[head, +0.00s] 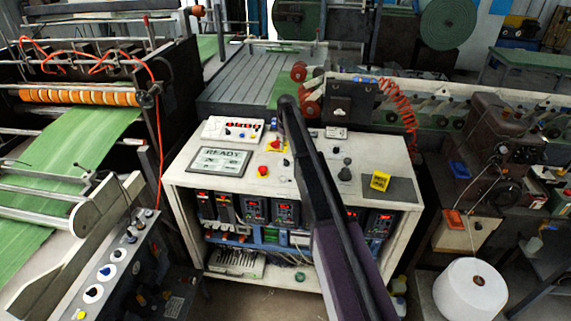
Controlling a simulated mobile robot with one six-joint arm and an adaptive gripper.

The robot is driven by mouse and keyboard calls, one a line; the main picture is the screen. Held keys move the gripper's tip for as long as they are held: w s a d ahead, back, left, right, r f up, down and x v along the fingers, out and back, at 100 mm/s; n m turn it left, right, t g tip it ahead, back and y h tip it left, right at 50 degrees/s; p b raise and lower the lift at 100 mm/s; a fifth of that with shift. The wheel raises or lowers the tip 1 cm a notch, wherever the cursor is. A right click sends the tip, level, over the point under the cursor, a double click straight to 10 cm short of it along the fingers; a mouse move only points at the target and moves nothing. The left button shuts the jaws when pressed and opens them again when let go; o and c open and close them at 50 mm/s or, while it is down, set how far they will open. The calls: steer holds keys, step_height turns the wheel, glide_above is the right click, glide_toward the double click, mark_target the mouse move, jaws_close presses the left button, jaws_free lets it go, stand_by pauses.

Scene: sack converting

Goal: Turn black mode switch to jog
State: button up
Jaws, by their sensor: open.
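The white control desk (205,164) stands in the middle of the head view. Right of my arm, its top has a black knob (345,175) and a smaller dark control just behind it. A small white label plate (336,132) with dark markings lies farther back. I cannot tell which control is the black mode switch, where it points, or read a jog mark. My dark arm crosses the desk from the lower right up to its back edge and hides part of the top. I cannot make out my gripper or its fingers.
The desk also carries a READY display (219,160), a white button box (232,129), a red button on yellow (276,145), another red button (262,171) and a yellow block (380,180) on a grey mat. A white thread cone (472,290) stands at right.

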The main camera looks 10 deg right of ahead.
mark_target(286, 160)
steer(key=shift+f+b, duration=3.7)
steer(key=shift+f, duration=0.25)
jaws_close()
steer(key=shift+a, duration=0.1)
